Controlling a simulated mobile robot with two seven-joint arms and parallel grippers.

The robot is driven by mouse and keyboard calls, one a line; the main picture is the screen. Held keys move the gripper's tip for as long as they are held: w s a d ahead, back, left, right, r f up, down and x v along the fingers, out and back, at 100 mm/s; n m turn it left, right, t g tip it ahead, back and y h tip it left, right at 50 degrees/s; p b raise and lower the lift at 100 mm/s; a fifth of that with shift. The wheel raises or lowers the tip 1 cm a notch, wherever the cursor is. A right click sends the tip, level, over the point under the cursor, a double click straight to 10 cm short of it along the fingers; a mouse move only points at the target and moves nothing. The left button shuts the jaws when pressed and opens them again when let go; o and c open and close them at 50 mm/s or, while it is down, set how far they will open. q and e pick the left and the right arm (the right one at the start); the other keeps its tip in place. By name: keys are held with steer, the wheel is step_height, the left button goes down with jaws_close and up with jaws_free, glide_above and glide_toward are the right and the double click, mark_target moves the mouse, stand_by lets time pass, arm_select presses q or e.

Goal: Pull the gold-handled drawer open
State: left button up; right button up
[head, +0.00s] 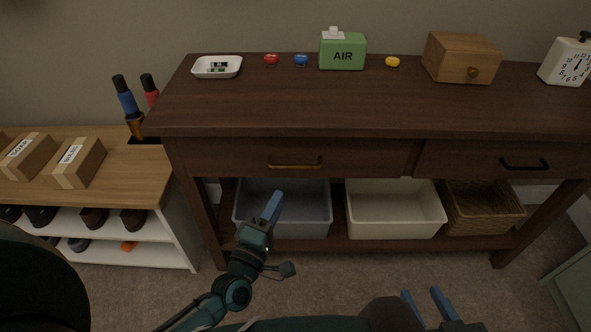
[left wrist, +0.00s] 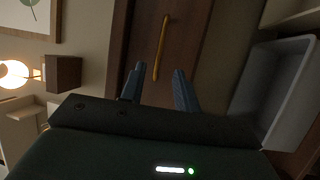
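The gold-handled drawer (head: 358,158) is the left one in the dark wood console table, and its front looks flush with the frame. Its gold handle (head: 295,164) is a horizontal bar in the head view. In the left wrist view the gold handle (left wrist: 161,48) lies ahead of the fingers, apart from them. My left gripper (head: 273,207) is below and a little left of the handle, in front of the grey bin. The left wrist view shows its blue fingers (left wrist: 155,88) spread with nothing between them. My right gripper (head: 425,305) is low at the bottom edge, its fingers apart and empty.
A black-handled drawer (head: 485,160) is to the right. A grey bin (head: 300,222), white bin (head: 390,215) and wicker basket (head: 485,212) stand on the lower shelf. Small items stand on the tabletop (head: 270,105). A shoe shelf (head: 120,205) is at left. Carpet lies in front.

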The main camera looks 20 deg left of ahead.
arm_select(q)
steer(key=r, duration=0.2)
glide_above(294, 172)
steer(key=s+d, duration=0.1)
steer(key=s, duration=0.4)
steer(key=shift+w+d+f+b, duration=0.15)
steer(key=shift+w+f+b, duration=0.05)
steer(key=shift+b, duration=0.25)
jaws_close()
